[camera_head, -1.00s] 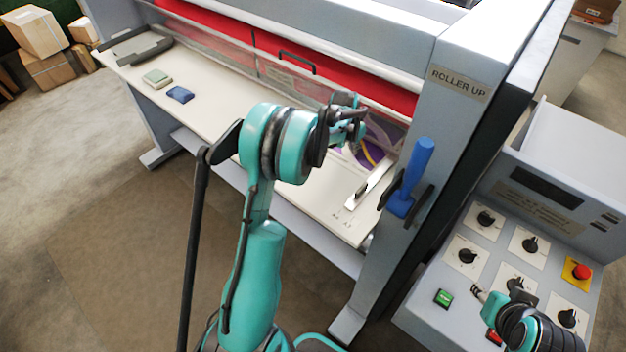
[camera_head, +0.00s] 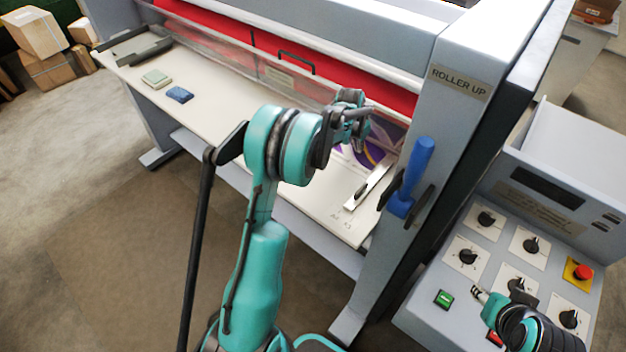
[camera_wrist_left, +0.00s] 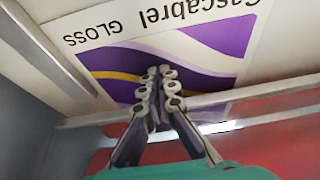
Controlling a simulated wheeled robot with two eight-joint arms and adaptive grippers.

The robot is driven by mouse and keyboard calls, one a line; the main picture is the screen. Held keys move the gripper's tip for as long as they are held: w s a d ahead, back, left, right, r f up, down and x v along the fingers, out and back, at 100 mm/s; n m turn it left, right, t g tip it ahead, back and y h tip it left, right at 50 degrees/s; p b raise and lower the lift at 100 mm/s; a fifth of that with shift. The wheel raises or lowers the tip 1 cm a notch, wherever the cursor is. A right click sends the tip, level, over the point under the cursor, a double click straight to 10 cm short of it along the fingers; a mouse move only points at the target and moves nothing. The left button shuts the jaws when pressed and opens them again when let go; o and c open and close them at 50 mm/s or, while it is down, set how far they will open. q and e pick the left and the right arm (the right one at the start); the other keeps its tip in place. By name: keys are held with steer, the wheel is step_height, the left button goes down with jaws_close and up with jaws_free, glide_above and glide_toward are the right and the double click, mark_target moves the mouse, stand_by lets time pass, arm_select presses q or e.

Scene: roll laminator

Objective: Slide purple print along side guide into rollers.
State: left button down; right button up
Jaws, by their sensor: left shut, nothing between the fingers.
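The purple print (camera_head: 377,153), white with purple and a yellow-orange curve, lies on the feed table at its right end, before the red roller (camera_head: 387,98). The wrist view shows its lettering and purple bands (camera_wrist_left: 218,42). The metal side guide (camera_head: 370,186) lies just right of the print. My left gripper (camera_head: 362,132) is over the print, partly hiding it. In the left wrist view its fingertips (camera_wrist_left: 160,72) are together over the purple area, with nothing between them; contact is unclear. My right gripper (camera_head: 482,294) is by the control panel; its fingers are too small to judge.
A clear guard (camera_head: 225,62) fronts the roller. A blue lever (camera_head: 416,172) and control panel (camera_head: 490,245) stand at right.

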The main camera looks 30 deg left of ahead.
arm_select(q)
steer(key=shift+r, duration=0.1)
steer(key=shift+r+p, duration=0.55)
steer(key=shift+r, duration=0.35)
steer(key=shift+r+p, duration=1.45)
steer(key=shift+r, duration=1.1)
steer(key=shift+f, duration=0.1)
